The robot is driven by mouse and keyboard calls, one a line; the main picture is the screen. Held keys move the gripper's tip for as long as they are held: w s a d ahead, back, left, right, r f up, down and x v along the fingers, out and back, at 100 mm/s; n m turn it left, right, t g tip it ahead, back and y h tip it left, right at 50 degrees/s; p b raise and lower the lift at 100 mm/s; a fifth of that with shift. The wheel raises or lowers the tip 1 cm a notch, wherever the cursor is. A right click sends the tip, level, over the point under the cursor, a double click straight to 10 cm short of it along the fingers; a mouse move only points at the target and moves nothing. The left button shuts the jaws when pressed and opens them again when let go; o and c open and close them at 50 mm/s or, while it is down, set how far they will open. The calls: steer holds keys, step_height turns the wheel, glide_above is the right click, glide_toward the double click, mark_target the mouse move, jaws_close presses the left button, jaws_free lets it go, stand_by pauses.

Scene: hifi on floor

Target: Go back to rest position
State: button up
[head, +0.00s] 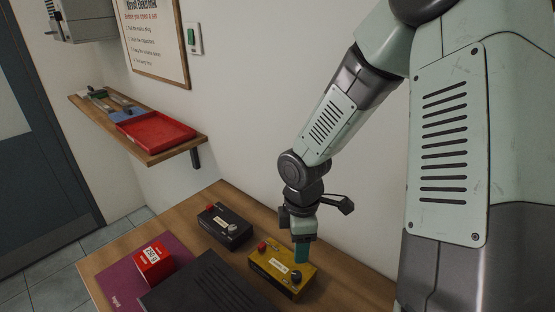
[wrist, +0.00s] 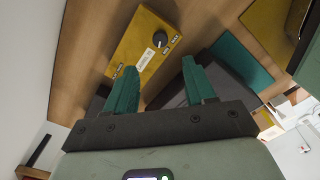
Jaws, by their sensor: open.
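My gripper (head: 301,252) hangs pointing down over the table, its teal fingers in front of or just above the far right part of a yellow box (head: 270,268). In the wrist view my gripper (wrist: 158,68) is open, with its two teal fingers well apart and nothing held between them. The yellow box (wrist: 138,42) shows beyond the fingertips, with a black knob and a white label. In the head view the box has a red knob and a black knob. I cannot tell whether a finger touches it.
A black box (head: 224,227) with a red knob stands left of the yellow one. A large dark unit (head: 205,290) lies at the front. A red box (head: 153,263) sits on a purple mat (head: 120,258). A wall shelf (head: 190,147) holds a red tray (head: 155,130). The wall is close behind.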

steer(key=s+d+r+m+t+h, duration=0.1)
steer(key=s+r+m+t, duration=0.3)
steer(key=r, duration=0.6)
steer(key=s+r+m+g+h, duration=0.1)
steer(key=r+m, duration=0.5)
steer(key=r, duration=0.4)
steer(key=s+d+r+m+t+y, duration=0.1)
steer(key=s+r+m+t+y, duration=0.1)
steer(key=s+r+m, duration=0.5)
steer(key=s+r, duration=0.1)
steer(key=s, duration=0.3)
steer(key=shift+s+d+m+t, duration=0.3)
steer(key=shift+s+d, duration=0.05)
steer(key=shift+d, duration=0.05)
steer(key=shift+c, duration=0.4)
